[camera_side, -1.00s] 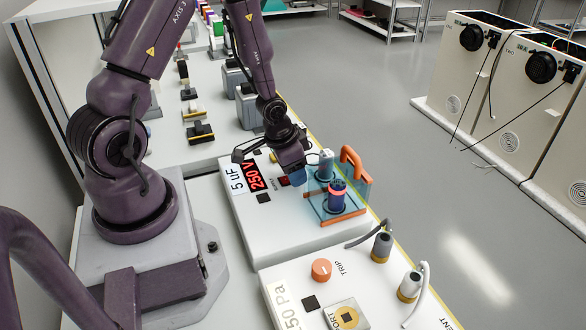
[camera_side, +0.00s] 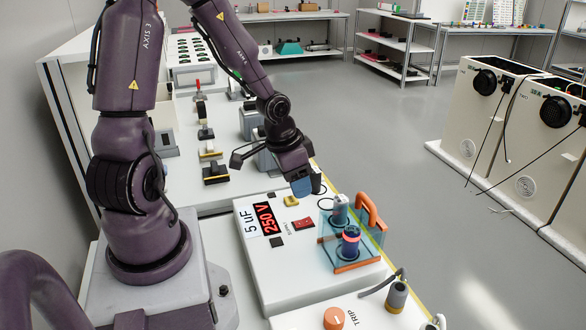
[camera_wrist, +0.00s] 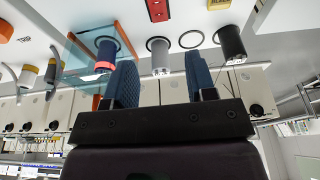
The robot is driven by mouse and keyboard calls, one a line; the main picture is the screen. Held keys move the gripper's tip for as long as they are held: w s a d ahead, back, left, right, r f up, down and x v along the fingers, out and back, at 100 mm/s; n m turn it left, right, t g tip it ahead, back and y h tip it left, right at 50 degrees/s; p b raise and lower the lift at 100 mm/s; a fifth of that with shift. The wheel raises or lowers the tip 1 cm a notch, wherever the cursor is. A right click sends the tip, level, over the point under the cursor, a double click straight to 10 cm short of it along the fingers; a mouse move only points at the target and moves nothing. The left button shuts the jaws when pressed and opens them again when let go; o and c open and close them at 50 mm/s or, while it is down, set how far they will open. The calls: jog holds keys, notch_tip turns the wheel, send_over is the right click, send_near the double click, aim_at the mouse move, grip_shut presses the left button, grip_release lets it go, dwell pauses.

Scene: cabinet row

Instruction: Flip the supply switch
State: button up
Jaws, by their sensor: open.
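The red rocker switch (camera_side: 303,224) is on the white panel (camera_side: 262,277), right of the display (camera_side: 268,218); its small label is hard to read. It also shows at the top edge of the wrist view (camera_wrist: 157,10). I cannot tell which way the rocker is tipped. My gripper (camera_side: 303,188) is above the panel's far part, behind the switch in the side view, and apart from it. In the wrist view, its two blue-padded fingers (camera_wrist: 162,78) are spread with nothing held between them.
A clear blue guard with an orange handle (camera_side: 370,207) surrounds cylindrical terminals (camera_side: 351,240) right of the switch. A yellow button (camera_side: 291,201) sits behind the switch. A second panel with an orange TRIP knob (camera_side: 334,318) is in front. The display shows 250 V.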

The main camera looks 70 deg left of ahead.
jog(key=shift+v, duration=1.45)
jog(key=s+d+r+t, duration=0.1)
jog(key=s+d+r, duration=0.3)
jog(key=d+r, duration=0.2)
jog(key=s+d+r+t, duration=0.1)
jog(key=s+d+r, duration=0.2)
jog(key=d+r, duration=0.3)
notch_tip(320, 180, up, 5)
jog(key=shift+s+r+t, duration=0.1)
jog(key=shift+s+t, duration=0.2)
jog(key=shift+s, duration=0.05)
dwell(0.5)
